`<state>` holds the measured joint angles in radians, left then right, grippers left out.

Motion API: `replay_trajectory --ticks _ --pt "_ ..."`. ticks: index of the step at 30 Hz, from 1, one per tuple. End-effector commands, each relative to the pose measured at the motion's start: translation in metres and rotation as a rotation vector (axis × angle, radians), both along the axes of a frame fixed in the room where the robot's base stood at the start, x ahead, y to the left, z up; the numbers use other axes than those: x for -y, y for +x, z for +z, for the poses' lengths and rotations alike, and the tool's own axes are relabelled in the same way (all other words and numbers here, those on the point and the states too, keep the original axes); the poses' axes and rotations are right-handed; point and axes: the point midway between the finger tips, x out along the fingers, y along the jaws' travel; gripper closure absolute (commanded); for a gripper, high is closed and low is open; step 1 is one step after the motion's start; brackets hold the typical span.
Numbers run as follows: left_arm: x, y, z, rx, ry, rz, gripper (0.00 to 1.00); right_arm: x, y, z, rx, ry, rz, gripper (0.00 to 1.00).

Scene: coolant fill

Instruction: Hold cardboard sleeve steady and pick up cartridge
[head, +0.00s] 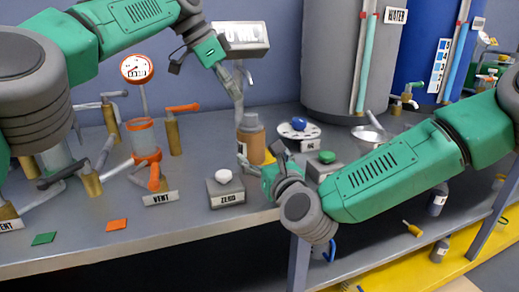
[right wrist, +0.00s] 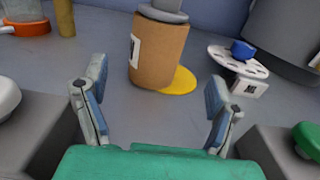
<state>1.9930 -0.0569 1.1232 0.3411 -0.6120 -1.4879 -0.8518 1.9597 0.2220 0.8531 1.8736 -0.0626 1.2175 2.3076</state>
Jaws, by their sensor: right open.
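The brown cardboard sleeve (head: 251,140) stands upright on the grey bench, with a white label on its side; it also shows in the right wrist view (right wrist: 158,58). A grey round piece, apparently the cartridge top (right wrist: 165,10), sticks out of the sleeve's upper end. My left gripper (head: 239,108) points down at the sleeve's top; whether its fingers close on the grey piece is too small to tell. My right gripper (right wrist: 155,108) is open and empty in front of the sleeve, fingers apart on either side and short of it. It is low over the bench in the head view (head: 262,162).
A yellow disc (right wrist: 178,80) lies partly under the sleeve. A ZERO box with white button (head: 223,177) and a green-button box (head: 326,158) flank my right gripper. A white holed disc with blue knob (head: 299,126) stands behind. Valves and pipes (head: 145,150) crowd the left.

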Motion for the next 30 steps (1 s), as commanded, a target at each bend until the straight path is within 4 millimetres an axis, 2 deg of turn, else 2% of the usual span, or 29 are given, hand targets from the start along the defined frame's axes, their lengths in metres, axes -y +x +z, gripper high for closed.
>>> replay_trajectory --ticks 12,16,21,30 --pt "0.005 -0.001 0.000 0.000 0.005 0.001 0.66 -0.019 0.073 0.000 0.001 0.003 -0.003 0.19" --pt "0.005 -0.001 0.000 0.000 0.005 0.001 0.66 -0.024 0.090 0.000 0.001 0.003 -0.004 0.19" --pt "0.002 0.000 0.000 0.001 0.002 0.002 0.66 -0.031 0.102 0.001 0.001 0.001 -0.002 0.19" --pt "0.002 0.000 0.000 0.001 0.002 0.001 0.66 -0.031 0.105 0.001 -0.001 0.002 -0.002 0.19"
